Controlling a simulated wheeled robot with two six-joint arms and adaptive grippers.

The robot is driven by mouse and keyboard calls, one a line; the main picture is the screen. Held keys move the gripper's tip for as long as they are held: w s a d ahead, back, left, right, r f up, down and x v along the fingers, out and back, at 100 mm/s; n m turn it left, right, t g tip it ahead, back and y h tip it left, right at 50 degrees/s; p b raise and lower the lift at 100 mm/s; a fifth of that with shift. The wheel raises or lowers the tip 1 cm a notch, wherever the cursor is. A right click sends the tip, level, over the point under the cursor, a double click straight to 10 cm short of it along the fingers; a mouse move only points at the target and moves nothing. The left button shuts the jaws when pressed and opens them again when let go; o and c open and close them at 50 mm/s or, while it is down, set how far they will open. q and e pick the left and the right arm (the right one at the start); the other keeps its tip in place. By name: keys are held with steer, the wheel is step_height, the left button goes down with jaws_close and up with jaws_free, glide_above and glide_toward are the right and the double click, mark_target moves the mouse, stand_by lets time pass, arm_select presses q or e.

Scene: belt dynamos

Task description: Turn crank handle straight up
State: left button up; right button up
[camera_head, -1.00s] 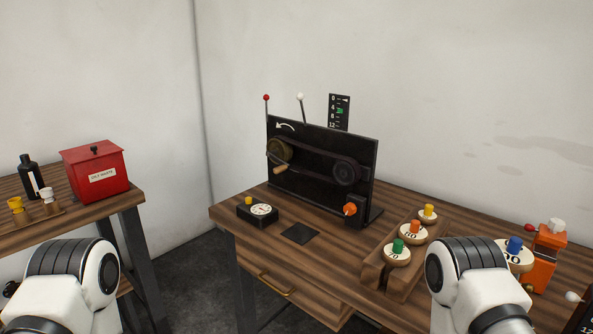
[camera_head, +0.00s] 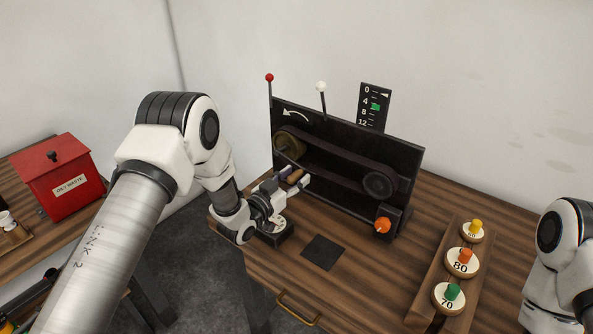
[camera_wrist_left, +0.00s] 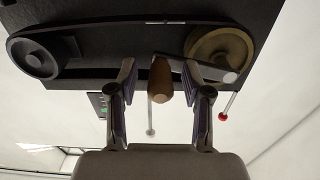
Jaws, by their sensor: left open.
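The belt dynamo is a black upright panel (camera_head: 400,155) on the wooden table. A brass-coloured pulley (camera_head: 290,143) at its left is joined by a belt to a dark pulley (camera_head: 379,185). The crank's wooden handle (camera_head: 295,176) sits low, below and slightly right of the brass pulley's centre. My left gripper (camera_head: 294,180) is open around the handle. In the left wrist view the handle (camera_wrist_left: 160,80) stands between the two fingers of the left gripper (camera_wrist_left: 161,72), with gaps on both sides. My right gripper is out of view; only part of that arm shows.
A dial box (camera_head: 273,232) lies below my left gripper. An orange knob (camera_head: 383,226) is at the panel's lower right. Red-tipped (camera_head: 269,78) and white-tipped (camera_head: 321,87) levers rise above the panel. Numbered discs stand in a wooden rack (camera_head: 425,292). A black pad (camera_head: 323,252) lies in front.

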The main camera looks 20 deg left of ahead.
arm_select(q)
steer(key=shift+w+d, duration=0.3)
steer(key=shift+w, duration=0.05)
steer(key=shift+a, duration=0.15)
steer(key=shift+a+f, duration=0.1)
steer(key=shift+a, duration=0.1)
steer(key=shift+c, duration=1)
steer(key=c, duration=0.5)
steer(key=shift+d, duration=0.1)
jaws_close()
steer(key=shift+r, duration=0.2)
